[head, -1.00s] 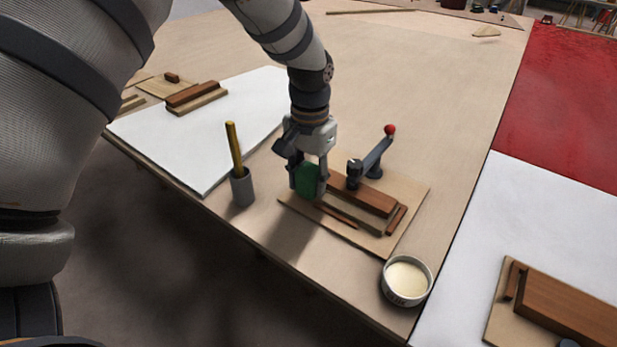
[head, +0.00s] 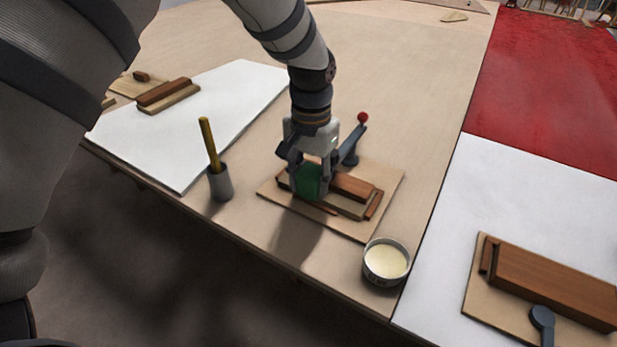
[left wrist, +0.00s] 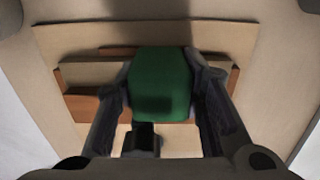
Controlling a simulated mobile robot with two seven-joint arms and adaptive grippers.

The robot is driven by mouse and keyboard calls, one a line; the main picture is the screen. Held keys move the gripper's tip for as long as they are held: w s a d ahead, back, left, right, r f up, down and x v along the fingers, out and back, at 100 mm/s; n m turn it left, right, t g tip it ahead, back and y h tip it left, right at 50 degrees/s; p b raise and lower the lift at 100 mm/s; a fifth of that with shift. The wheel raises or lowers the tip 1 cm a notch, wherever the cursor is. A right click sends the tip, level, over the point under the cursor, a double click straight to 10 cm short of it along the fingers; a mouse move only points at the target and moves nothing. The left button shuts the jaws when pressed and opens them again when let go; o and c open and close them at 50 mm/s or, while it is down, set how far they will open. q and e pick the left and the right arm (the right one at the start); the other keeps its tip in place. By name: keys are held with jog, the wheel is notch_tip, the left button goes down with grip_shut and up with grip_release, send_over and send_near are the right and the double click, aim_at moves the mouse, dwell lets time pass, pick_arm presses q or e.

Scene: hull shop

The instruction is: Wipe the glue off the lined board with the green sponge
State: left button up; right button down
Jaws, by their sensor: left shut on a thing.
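My left gripper (head: 308,190) is shut on the green sponge (head: 310,180), which also shows between the fingers in the left wrist view (left wrist: 162,85). The sponge is over the left part of the wooden jig. A pale board (head: 345,206) lies there between a red-brown block (head: 352,186) and thin brown strips; I take it for the lined board. The sponge looks low at the board, but I cannot tell whether it touches. No glue or lines can be made out; the sponge and fingers hide part of the board. My right gripper is not in view.
A clamp with a red knob (head: 362,118) stands behind the jig. A bowl of cream-coloured stuff (head: 386,262) is near the front edge. A grey cup (head: 220,184) with a yellow stick stands left. Another jig (head: 550,285) is at the right.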

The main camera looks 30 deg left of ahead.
aim_at(284, 181)
pick_arm(q)
jog(key=shift+a+f, duration=0.15)
jog(key=shift+a, duration=0.6)
jog(key=shift+w+a+r, duration=0.1)
jog(key=shift+w+a, duration=0.05)
jog(key=shift+a, duration=1.05)
jog(key=shift+w+a+r, duration=0.1)
jog(key=shift+a, duration=1.1)
jog(key=shift+s+d, duration=0.1)
jog(key=shift+d, duration=1)
jog(key=shift+s+d+f, duration=0.1)
jog(key=shift+d+f, duration=0.05)
jog(key=shift+d, duration=0.65)
jog(key=shift+s+d+f, duration=0.1)
jog(key=shift+d, duration=0.65)
jog(key=shift+s+d, duration=0.1)
jog(key=shift+d, duration=0.9)
jog(key=shift+r, duration=3.65)
